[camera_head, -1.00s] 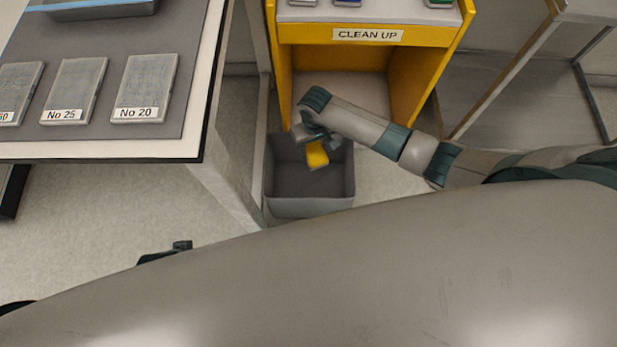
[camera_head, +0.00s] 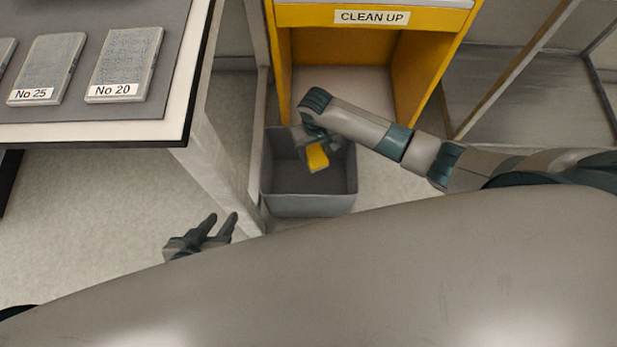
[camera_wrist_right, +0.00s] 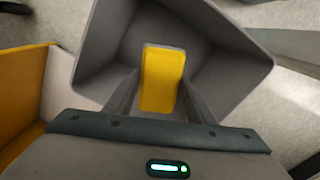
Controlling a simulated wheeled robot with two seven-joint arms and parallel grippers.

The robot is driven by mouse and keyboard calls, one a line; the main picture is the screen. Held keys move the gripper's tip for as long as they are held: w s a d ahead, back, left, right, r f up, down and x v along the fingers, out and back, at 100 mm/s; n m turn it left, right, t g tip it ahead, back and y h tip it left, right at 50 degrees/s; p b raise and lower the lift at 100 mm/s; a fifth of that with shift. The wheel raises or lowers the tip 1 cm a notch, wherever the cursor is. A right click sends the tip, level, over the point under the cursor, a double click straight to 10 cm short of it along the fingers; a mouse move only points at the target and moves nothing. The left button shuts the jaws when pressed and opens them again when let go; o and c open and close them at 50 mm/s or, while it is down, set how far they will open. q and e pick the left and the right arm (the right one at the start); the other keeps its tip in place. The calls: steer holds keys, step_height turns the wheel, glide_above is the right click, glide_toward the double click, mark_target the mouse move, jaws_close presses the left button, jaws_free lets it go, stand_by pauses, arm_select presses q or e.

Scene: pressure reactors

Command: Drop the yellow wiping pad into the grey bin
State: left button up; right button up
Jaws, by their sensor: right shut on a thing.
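The yellow wiping pad (camera_head: 317,157) is in my right gripper (camera_head: 312,149), over the open grey bin (camera_head: 310,204). In the right wrist view the pad (camera_wrist_right: 162,78) stands out between the two fingers of the right gripper (camera_wrist_right: 160,100), with the inside of the bin (camera_wrist_right: 215,50) behind it. The gripper is shut on the pad. The bin looks empty where I can see into it. My left gripper (camera_head: 218,225) is low at the left of the bin, with its two fingers apart and nothing between them.
The yellow clean-up stand (camera_head: 425,75) is right behind the bin. A table with a dark mat (camera_head: 75,110) and labelled plates (camera_head: 125,62) is at the left, its leg (camera_head: 215,165) close beside the bin. A grey metal frame (camera_head: 510,100) stands at the right.

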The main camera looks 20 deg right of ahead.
arm_select(q)
steer(key=shift+d+r, duration=0.1)
steer(key=shift+d, duration=0.1)
arm_select(e)
steer(key=shift+f, duration=0.1)
steer(key=o, duration=1.1)
steer(key=shift+r, duration=0.85)
arm_select(q)
steer(key=s+a+f+g+y+p, duration=0.1)
steer(key=s+a+g+y+p, duration=0.1)
steer(key=s+a+g+p, duration=0.1)
steer(key=a+p, duration=0.1)
steer(key=a, duration=0.1)
steer(key=shift+a+f, duration=0.2)
steer(key=shift+a, duration=0.1)
arm_select(e)
step_height(320, 180, up, 16)
steer(key=shift+f, duration=0.15)
arm_select(q)
steer(key=shift+r, duration=0.1)
